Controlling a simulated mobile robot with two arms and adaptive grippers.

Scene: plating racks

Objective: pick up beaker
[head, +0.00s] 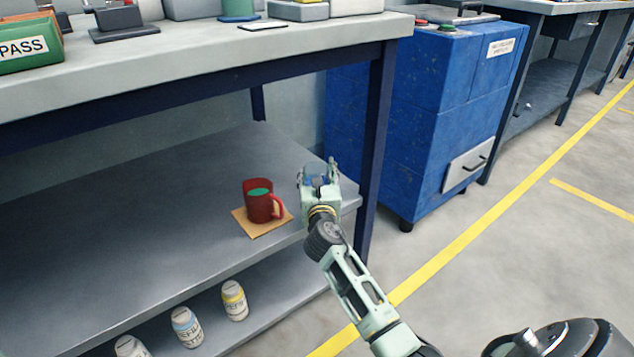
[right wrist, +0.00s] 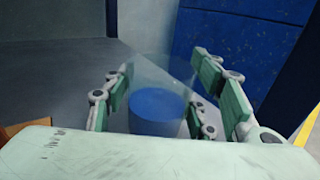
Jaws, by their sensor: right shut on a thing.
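A clear glass beaker with blue liquid (right wrist: 157,105) stands between the fingers of my right gripper (right wrist: 165,95) in the right wrist view. The gripper is shut on the beaker, with green-padded fingers on both sides of it. In the head view my right gripper (head: 320,172) is over the right end of the middle shelf (head: 130,200), and the beaker is mostly hidden behind it. I cannot tell whether the beaker touches the shelf. My left gripper is in neither view.
A red mug (head: 259,205) with green contents stands on a tan square mat (head: 248,228) left of the gripper. A dark table leg (head: 375,140) and a blue cabinet (head: 430,110) are to the right. Several bottles (head: 234,300) stand on the lower shelf. The worktop (head: 200,55) overhangs the shelf.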

